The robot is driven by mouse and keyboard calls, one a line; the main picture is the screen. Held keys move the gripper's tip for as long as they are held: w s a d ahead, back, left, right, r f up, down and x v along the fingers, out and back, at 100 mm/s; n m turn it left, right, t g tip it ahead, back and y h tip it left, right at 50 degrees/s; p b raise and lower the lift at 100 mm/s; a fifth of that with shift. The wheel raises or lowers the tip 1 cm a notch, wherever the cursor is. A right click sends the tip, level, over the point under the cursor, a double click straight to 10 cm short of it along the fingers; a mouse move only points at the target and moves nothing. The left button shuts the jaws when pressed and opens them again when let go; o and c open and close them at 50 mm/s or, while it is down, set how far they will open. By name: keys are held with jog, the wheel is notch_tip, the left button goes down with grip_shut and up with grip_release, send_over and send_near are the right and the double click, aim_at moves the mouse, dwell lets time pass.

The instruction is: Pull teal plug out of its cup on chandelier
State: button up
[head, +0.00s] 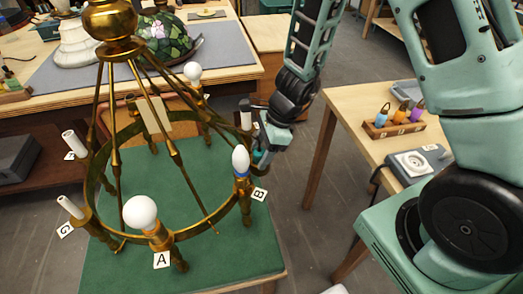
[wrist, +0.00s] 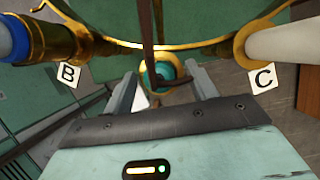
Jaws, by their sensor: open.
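The brass chandelier (head: 95,185) stands on a green mat, its ring carrying lettered holders. In the wrist view, the teal plug (wrist: 166,70) sits in a round brass cup (wrist: 146,76) on the ring, between the tags B and C. A thin dark rod crosses in front of part of it. My gripper (wrist: 164,88) is open, with one finger on each side of the cup, and nothing is visibly held. In the head view, my gripper (head: 262,148) is at the right side of the ring, behind the bulb at B. I cannot clearly make out the plug there.
A bulb with a blue collar (head: 241,162) at B and a white candle sleeve (wrist: 285,42) at C flank my gripper closely.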

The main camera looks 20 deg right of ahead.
aim_at(255, 151)
jog(key=c, duration=1)
jog(key=shift+c, duration=0.3)
jog(key=shift+r, duration=0.1)
jog(key=shift+r+p, duration=2)
jog(key=shift+r, duration=0.2)
